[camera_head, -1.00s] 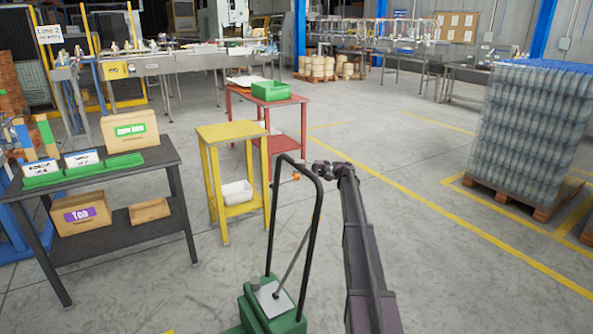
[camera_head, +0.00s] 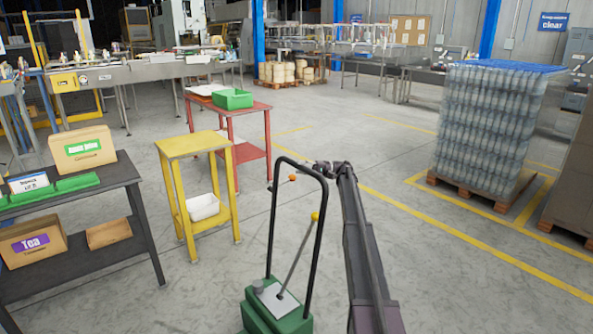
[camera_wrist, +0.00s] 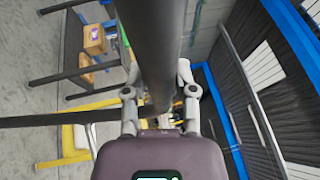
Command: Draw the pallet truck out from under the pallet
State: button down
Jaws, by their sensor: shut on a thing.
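The pallet truck shows in the head view as a green body (camera_head: 262,318) at the bottom, with a tall black loop handle (camera_head: 272,235) standing up from it. A thin lever with a yellow knob (camera_head: 315,216) rises from its top. My gripper (camera_head: 322,168) is at the upper right of the loop and shut on the handle. In the wrist view the dark handle bar (camera_wrist: 153,40) runs between the fingers of my gripper (camera_wrist: 158,85). The truck's forks and any pallet over them are out of view.
A yellow table (camera_head: 195,143) and a red table (camera_head: 255,108) stand left of the handle, beyond a dark bench (camera_head: 110,183). A wooden pallet (camera_head: 475,193) with wrapped bottles stands at right, beside a brown stack (camera_head: 575,180). Floor between is clear, with yellow lines.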

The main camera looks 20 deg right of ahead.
jog(key=shift+s+a+f, duration=0.1)
jog(key=shift+s+a, duration=0.25)
jog(key=shift+a, duration=0.15)
jog(key=shift+a, duration=0.1)
jog(key=shift+c, duration=2)
grip_release()
jog(key=shift+w, duration=0.1)
